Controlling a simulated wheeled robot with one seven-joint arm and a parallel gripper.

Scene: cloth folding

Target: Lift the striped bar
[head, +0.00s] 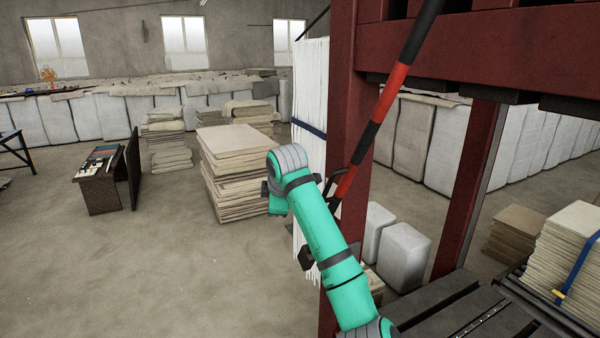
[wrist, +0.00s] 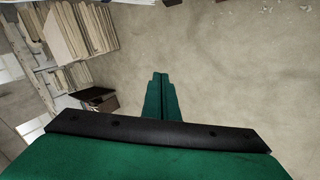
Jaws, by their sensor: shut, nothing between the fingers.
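The striped bar (head: 384,97) is a long pole with red and black bands, in the head view. It slants from the top edge down to the left. Its lower end, with a black handle-like piece (head: 335,184), is close to my green arm in the picture; I cannot tell whether they touch. My gripper (wrist: 161,76) shows in the wrist view with its green fingers together, empty, above bare floor. The bar is not visible in the wrist view. In the head view my arm's upper link hides most of the forearm, and I cannot make out the fingers.
A dark red post (head: 343,75) and beam (head: 480,45) of a machine frame stand right beside the bar. White hanging strands (head: 312,80) are left of the post. A cloth stack (head: 235,160) stands behind my arm. The floor (head: 150,265) at left is clear.

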